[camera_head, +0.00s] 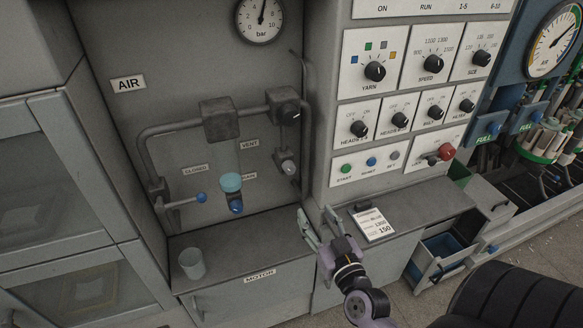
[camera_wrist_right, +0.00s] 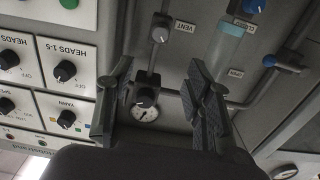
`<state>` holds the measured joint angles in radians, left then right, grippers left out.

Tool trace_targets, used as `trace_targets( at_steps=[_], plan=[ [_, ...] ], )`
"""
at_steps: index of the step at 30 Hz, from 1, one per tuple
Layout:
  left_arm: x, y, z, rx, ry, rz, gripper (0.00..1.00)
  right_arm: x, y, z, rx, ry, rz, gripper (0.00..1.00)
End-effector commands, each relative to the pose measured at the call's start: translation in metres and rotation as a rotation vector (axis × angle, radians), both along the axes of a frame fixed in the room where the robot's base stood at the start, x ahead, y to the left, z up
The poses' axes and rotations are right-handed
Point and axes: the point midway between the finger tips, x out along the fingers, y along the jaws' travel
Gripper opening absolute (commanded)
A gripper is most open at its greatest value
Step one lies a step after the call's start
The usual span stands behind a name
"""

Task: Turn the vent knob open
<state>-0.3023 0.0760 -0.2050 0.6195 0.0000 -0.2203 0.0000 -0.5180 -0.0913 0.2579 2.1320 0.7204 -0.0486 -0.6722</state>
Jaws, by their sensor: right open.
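The VENT label (camera_head: 250,144) is on the grey air panel. A grey knob (camera_head: 288,167) sits right of it, below a black knob (camera_head: 289,113) on the pipe fitting. In the wrist view the grey knob (camera_wrist_right: 160,35) is beside the VENT label (camera_wrist_right: 185,26), and the black knob (camera_wrist_right: 146,97) shows between my fingers. My right gripper (camera_head: 318,222) is open and empty, below and right of the grey knob in the head view, apart from it. My left gripper is not in view.
A blue-ended lever (camera_head: 201,197) and a bowl with a blue knob (camera_head: 236,205) are left of the vent. A cup (camera_head: 192,263) and a paper card (camera_head: 374,224) are on the ledge. The control panel (camera_head: 330,170) juts out at the right.

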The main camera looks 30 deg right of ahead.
Motion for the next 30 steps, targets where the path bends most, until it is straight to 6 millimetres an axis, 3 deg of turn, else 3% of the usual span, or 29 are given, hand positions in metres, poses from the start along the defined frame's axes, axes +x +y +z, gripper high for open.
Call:
trace_targets(
  at_steps=[5,24,30],
  plan=[
    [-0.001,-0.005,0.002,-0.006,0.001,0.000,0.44,0.021,-0.005,0.002,0.002,-0.006,-0.002,0.47],
    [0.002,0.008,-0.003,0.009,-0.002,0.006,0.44,0.139,-0.033,0.000,0.004,-0.004,0.001,0.47],
    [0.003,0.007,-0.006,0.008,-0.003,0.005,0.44,0.160,-0.038,0.000,0.002,-0.003,0.001,0.47]
  ],
)
